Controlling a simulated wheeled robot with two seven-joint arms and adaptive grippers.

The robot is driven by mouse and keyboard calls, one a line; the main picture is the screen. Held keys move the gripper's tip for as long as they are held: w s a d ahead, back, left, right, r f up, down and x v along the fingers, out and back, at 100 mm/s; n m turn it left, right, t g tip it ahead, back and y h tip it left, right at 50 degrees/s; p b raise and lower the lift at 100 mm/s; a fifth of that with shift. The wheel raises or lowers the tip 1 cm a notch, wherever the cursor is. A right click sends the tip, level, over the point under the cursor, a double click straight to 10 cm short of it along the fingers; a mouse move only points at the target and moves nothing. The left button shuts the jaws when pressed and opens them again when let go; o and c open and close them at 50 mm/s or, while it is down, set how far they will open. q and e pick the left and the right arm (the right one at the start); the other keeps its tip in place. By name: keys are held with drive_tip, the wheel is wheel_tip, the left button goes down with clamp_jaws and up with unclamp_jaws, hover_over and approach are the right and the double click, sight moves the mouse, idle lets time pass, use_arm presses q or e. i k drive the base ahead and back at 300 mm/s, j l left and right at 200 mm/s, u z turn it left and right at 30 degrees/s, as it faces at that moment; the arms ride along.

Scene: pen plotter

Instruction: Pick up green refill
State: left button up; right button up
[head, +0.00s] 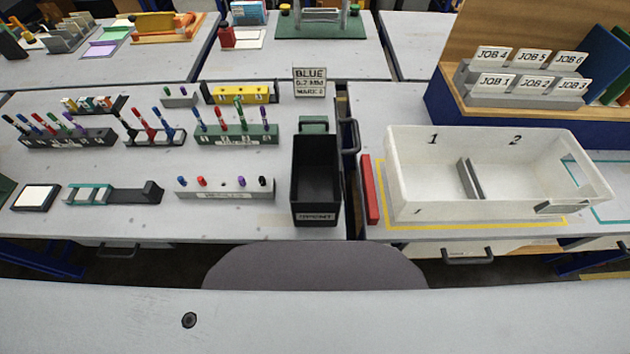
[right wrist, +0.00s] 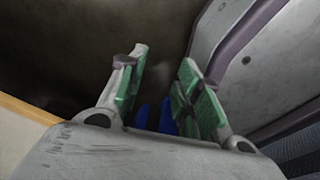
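Several green-topped items show in the head view, and I cannot tell which of them is the green refill. A tall green one (head: 240,113) stands upright among blue, red and purple ones in the dark green rack (head: 237,140). Another rack (head: 68,139) at the left holds several slim coloured items. The low grey rack (head: 226,190) in front holds short blue, red, purple and black pieces. My right gripper (right wrist: 163,60) is open in the right wrist view, with nothing between its green-padded fingers. Neither gripper shows in the head view.
A black bin (head: 316,180) stands right of the racks. A white two-part tote (head: 410,190) sits farther right, beside a red block (head: 370,190). A grey chair back (head: 315,266) stands before the bench. A sign (head: 310,82) reads blue.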

sight(238, 101)
drive_tip(key=k+j+z, duration=0.35)
drive_tip(key=j, duration=0.15)
drive_tip(key=k+j+z, duration=0.7)
drive_tip(key=j, duration=0.15)
drive_tip(key=i, duration=0.05)
